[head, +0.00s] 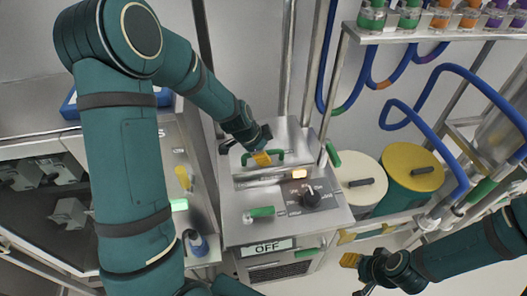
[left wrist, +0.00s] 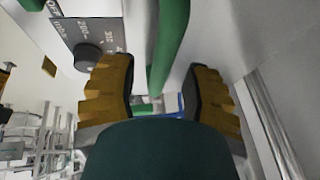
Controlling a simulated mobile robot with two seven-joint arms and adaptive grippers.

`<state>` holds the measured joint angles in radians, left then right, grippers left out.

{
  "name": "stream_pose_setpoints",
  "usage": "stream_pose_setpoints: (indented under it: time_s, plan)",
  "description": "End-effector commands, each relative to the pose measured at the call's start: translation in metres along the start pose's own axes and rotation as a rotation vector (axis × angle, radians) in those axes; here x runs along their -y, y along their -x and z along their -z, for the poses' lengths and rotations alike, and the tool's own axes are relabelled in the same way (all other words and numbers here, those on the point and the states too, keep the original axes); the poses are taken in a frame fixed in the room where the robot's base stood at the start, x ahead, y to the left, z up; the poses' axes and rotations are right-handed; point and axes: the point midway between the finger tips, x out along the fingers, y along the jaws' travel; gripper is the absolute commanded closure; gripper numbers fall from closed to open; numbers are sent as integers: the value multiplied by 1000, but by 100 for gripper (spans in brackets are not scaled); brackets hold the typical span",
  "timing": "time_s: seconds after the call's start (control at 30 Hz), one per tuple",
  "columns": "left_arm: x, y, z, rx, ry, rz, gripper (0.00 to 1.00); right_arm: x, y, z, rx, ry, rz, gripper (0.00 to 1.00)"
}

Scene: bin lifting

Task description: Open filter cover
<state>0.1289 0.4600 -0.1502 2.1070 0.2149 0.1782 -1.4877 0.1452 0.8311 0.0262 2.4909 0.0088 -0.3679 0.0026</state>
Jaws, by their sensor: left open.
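The filter cover (head: 289,133) appears to be the metal panel at the top of the grey machine, with a green bar handle (head: 277,156) on it. The panel looks closed. My left gripper (head: 262,158) is over this handle. In the left wrist view, my open left gripper (left wrist: 160,78) has its yellow fingers on either side of the green handle (left wrist: 170,40). Gaps show between the handle and both fingers. My right gripper (head: 354,264) hangs at the lower right, away from the machine. Its jaw state is unclear.
Blue hoses and a bottle shelf (head: 430,35) are at the upper right.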

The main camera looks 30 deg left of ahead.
Motion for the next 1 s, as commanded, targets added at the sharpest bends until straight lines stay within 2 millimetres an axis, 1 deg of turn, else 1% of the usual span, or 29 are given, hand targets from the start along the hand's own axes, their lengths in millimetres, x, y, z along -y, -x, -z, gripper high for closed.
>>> stream_pose_setpoints:
  time_s: [0.1,0.33,0.37,0.4,0.47,0.5,0.83,1.0]
  plan:
    - [0,-5,0,1,0,-1,52,0,0,0,0,0,0,53]
    - [0,-5,0,0,0,0,52,0,0,0,0,0,0,53]
    - [0,-5,0,0,0,0,57,0,0,0,0,0,0,53]
    - [0,-5,0,0,0,0,71,0,0,0,0,0,0,53]
    - [0,-5,0,0,0,0,92,0,0,0,0,0,0,53]
    - [0,-5,0,0,0,0,100,0,0,0,0,0,0,53]
    - [0,-5,0,0,0,-1,100,0,0,0,0,0,0,53]
    - [2,-2,1,0,5,-14,100,0,1,0,0,0,0,53]
